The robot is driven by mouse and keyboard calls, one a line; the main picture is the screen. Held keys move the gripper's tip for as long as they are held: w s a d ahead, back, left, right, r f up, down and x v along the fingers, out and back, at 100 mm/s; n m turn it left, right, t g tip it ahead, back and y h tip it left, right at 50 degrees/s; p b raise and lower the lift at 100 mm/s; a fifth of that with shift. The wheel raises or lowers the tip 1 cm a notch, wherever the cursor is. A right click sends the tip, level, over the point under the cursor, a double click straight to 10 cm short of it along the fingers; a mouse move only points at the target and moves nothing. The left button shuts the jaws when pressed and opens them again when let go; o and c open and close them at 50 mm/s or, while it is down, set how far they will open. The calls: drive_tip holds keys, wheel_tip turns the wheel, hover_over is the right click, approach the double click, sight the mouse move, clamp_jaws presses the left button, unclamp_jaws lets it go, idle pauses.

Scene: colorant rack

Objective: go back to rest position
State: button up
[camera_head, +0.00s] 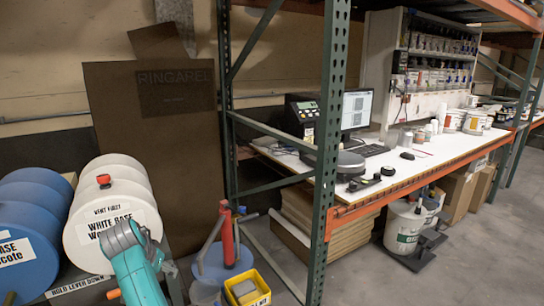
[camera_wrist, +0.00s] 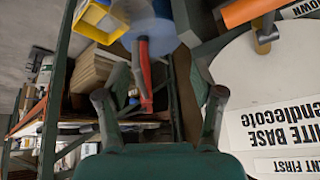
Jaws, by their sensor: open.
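My gripper (camera_wrist: 160,97) is open in the wrist view, its two dark fingers spread apart with nothing held between them. The wrist picture looks upside down. A white drum (camera_wrist: 235,75) labelled WHITE BASE fills its right side, close beside the right finger. In the head view my teal arm reaches up at the lower left, in front of the white drum (camera_head: 112,185). The fingers cannot be made out clearly there.
A blue drum (camera_head: 28,230) lies left of the white one. A red pump (camera_head: 228,240) and a yellow bin (camera_head: 246,290) stand right of my arm. A green rack post (camera_head: 330,120) and white worktop (camera_head: 420,155) are farther right. Open floor (camera_head: 480,260) lies at lower right.

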drive_tip(key=s+d+f+n+t+y, duration=0.1)
drive_tip(key=s+d+f, duration=0.1)
drive_tip(key=d+f, duration=0.8)
drive_tip(key=s+d+f, duration=0.2)
drive_tip(key=d+f, duration=0.5)
drive_tip(key=f, duration=0.6)
drive_tip(key=s+d+f+t, duration=0.2)
drive_tip(key=s+d+f, duration=0.8)
drive_tip(key=s+d, duration=0.45)
drive_tip(key=s+d+r+t, duration=0.1)
drive_tip(key=s+d+r, duration=0.1)
drive_tip(key=s+d, duration=0.7)
drive_tip(key=s+d+r+t, duration=0.2)
drive_tip(key=s+d, duration=0.2)
drive_tip(key=s, duration=0.8)
drive_tip(key=s+d+r+t, duration=0.1)
drive_tip(key=s+d+r, duration=0.1)
drive_tip(key=s+r, duration=0.6)
drive_tip(key=s+d+r+t+h, duration=0.1)
drive_tip(key=s+d+r, duration=0.2)
drive_tip(key=s+r, duration=0.6)
wheel_tip(320, 180, up, 4)
drive_tip(key=shift+s+d+f+t, duration=0.15)
drive_tip(key=shift+f+t, duration=0.05)
drive_tip(key=shift+t, duration=0.2)
